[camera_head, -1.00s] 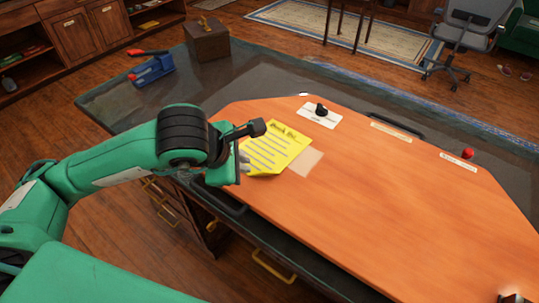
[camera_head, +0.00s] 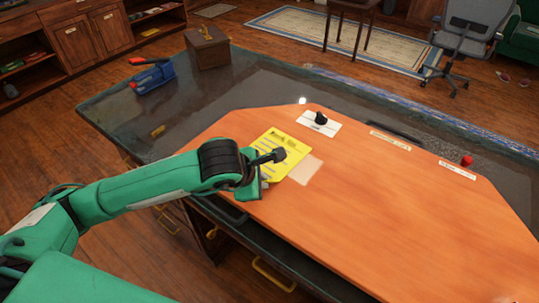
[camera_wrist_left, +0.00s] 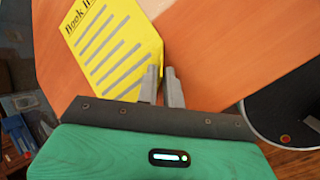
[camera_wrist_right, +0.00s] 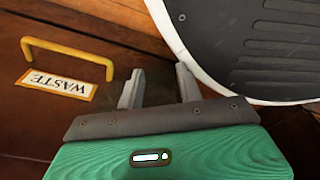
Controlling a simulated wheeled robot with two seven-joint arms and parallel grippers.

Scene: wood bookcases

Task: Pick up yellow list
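The yellow list (camera_head: 278,146), a sheet with dark writing and grey lines, is at the left end of the orange desktop. My left gripper (camera_head: 262,183) is at the list's near edge; its arm hides part of the sheet in the head view. In the left wrist view the fingers (camera_wrist_left: 162,83) are close together, with the edge of the list (camera_wrist_left: 115,45) between them. I cannot tell whether the sheet is lifted. My right gripper (camera_wrist_right: 160,88) is open and empty in the right wrist view, near a drawer front.
A pale square (camera_head: 305,169) lies beside the list on the desktop (camera_head: 390,220). A black knob (camera_head: 320,118) and a red button (camera_head: 467,160) are farther back. A brown box (camera_head: 207,48) and a blue tool (camera_head: 152,78) stand at the far left. A yellow handle (camera_wrist_right: 68,55) is near my right gripper.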

